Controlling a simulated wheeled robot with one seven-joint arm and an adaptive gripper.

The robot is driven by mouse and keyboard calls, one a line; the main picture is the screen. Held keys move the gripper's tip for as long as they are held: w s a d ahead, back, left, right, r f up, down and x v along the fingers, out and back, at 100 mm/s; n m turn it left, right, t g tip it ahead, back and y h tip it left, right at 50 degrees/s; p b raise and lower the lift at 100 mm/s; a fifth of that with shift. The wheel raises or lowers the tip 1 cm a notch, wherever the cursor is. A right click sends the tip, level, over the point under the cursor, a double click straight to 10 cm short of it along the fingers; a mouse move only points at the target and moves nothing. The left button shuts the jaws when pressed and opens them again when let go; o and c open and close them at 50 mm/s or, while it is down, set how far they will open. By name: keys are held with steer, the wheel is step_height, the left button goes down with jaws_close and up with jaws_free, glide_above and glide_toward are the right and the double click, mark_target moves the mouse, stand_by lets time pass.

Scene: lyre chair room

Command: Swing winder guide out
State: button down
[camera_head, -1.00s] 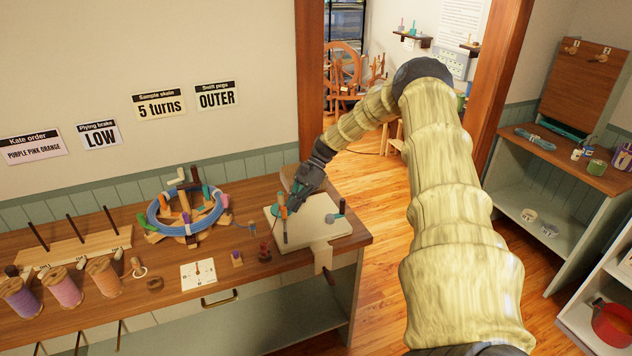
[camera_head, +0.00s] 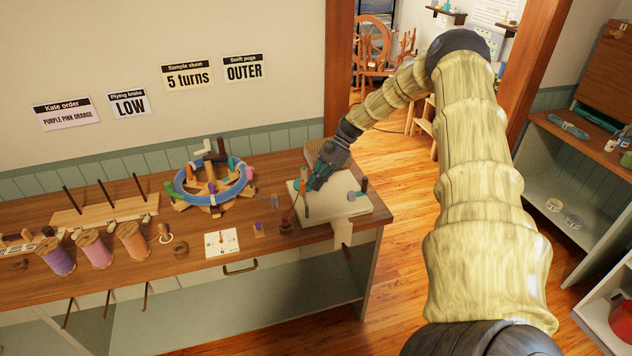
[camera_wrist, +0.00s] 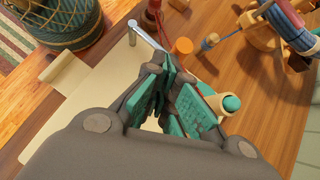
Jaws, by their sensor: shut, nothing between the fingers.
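The winder's pale board (camera_head: 352,213) lies at the right end of the bench, with small upright parts on it, among them a dark knob with a disc (camera_head: 361,190). My gripper (camera_head: 315,184) is low over the board's left part, its teal-padded fingers close together and empty. In the wrist view the fingers (camera_wrist: 163,78) hide part of the winder. A thin metal arm (camera_wrist: 145,37), likely the guide, runs from an upright pin towards the fingertips; I cannot tell if they touch.
A skein swift with blue yarn (camera_head: 190,197) stands left of the winder. Purple, pink and orange spools (camera_head: 95,249) line the bench's front left. A small white card (camera_head: 221,243) lies between. Open floor (camera_head: 395,255) is right of the bench.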

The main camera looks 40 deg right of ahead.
steer(key=d, duration=0.2)
steer(key=d+b, duration=0.1)
steer(key=shift+w+d+f, duration=0.15)
steer(key=shift+d+f, duration=0.05)
steer(key=shift+d, duration=0.15)
steer(key=b+v, duration=0.3)
steer(key=v, duration=0.7)
steer(key=shift+w+d+r, duration=0.2)
steer(key=shift+w+d, duration=0.05)
steer(key=shift+w, duration=0.2)
steer(key=shift+a, duration=0.1)
